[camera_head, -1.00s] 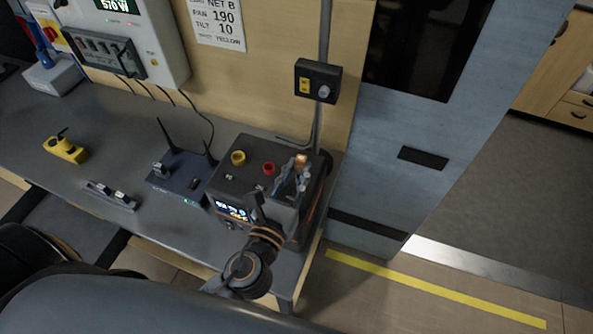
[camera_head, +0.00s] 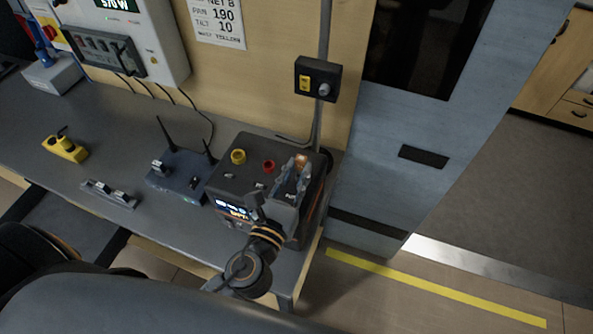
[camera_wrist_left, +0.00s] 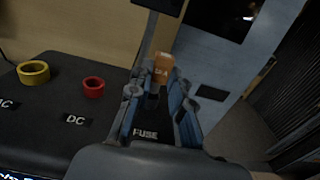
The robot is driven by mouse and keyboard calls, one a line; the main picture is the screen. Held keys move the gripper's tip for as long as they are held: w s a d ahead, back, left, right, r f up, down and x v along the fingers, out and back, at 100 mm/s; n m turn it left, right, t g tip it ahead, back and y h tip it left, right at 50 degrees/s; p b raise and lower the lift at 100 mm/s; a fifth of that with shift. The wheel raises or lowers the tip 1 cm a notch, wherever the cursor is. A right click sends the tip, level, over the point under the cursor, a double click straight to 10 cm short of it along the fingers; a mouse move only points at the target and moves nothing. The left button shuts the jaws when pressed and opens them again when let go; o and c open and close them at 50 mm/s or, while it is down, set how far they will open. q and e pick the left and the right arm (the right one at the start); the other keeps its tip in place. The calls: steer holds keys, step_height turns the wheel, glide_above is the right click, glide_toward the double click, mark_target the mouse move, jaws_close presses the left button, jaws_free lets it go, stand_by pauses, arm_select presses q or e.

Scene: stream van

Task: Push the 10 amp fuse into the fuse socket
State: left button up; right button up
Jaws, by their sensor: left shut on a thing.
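My left gripper (camera_head: 299,164) is over the back right part of the top of a black power box (camera_head: 222,185). It is shut on an orange fuse (camera_head: 302,159). In the left wrist view, the fuse (camera_wrist_left: 163,66) sits between the two fingertips (camera_wrist_left: 159,84), with partly readable markings on its face. A FUSE label (camera_wrist_left: 145,133) shows on the box top between the fingers. The fuse socket is hidden by the gripper and fuse, so I cannot tell whether the fuse touches it. My right gripper is not in view.
A yellow ring (camera_wrist_left: 33,72) and a red ring (camera_wrist_left: 93,87) stand on the box top. A router with antennas (camera_head: 180,178) is left of the box. A small switch box (camera_head: 318,80) is on the wall behind. The blue-grey door panel (camera_head: 400,130) is close on the right.

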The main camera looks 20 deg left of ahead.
arm_select(q)
steer(key=shift+f+b, duration=0.8)
steer(key=shift+f, duration=0.35)
steer(key=o, duration=0.9)
steer(key=shift+r, duration=0.1)
steer(key=s, duration=1.2)
steer(key=shift+a, duration=0.25)
